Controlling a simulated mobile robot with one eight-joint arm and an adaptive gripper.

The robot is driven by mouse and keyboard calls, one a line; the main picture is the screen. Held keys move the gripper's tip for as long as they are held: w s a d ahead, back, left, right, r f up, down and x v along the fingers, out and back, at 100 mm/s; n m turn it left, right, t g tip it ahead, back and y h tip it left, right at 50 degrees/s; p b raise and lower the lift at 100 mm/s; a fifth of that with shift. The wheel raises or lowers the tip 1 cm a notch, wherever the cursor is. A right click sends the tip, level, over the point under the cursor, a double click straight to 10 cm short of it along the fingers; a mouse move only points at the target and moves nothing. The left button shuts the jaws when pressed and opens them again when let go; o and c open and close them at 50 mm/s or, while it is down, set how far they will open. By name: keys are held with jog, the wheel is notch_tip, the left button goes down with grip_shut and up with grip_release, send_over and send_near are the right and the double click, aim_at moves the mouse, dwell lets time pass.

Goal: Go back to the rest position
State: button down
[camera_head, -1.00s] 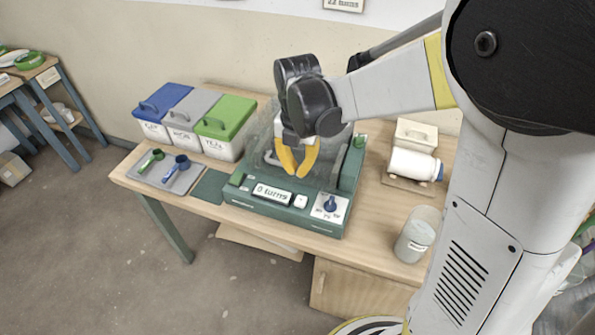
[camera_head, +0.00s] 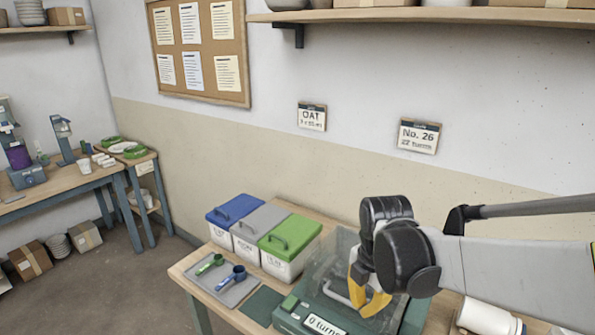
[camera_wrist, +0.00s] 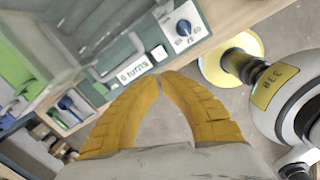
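My gripper (camera_head: 364,306), with yellow fingers, hangs in front of the green machine (camera_head: 370,325) with the clear cover (camera_head: 328,262). In the wrist view the fingertips (camera_wrist: 158,76) come together with nothing between them. The machine's display (camera_wrist: 134,69) appears to read "0 turns", with a blue knob (camera_wrist: 184,27) beside it. In the head view the lower part of the machine is cut off by the frame. The fingers look clear of the machine, though the exact gap cannot be told.
Buckets with blue (camera_head: 233,209), grey (camera_head: 262,222) and green (camera_head: 290,237) lids stand on the table. A tray (camera_head: 238,292) holds a green and a blue scoop. A white jar (camera_head: 490,318) lies at the right. Wall signs read "OAT" (camera_head: 311,117) and "No. 26" (camera_head: 418,136).

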jog(key=s+d+r+m+t, duration=0.1)
jog(key=s+r+m+t, duration=0.2)
jog(key=m, duration=0.9)
jog(key=s+d+r+m+t, duration=0.2)
jog(key=s+m, duration=0.6)
jog(key=m, duration=0.4)
jog(key=shift+s+d+r+t+b, duration=0.15)
jog(key=shift+s+r+t+b, duration=0.2)
jog(key=shift+r+t, duration=0.15)
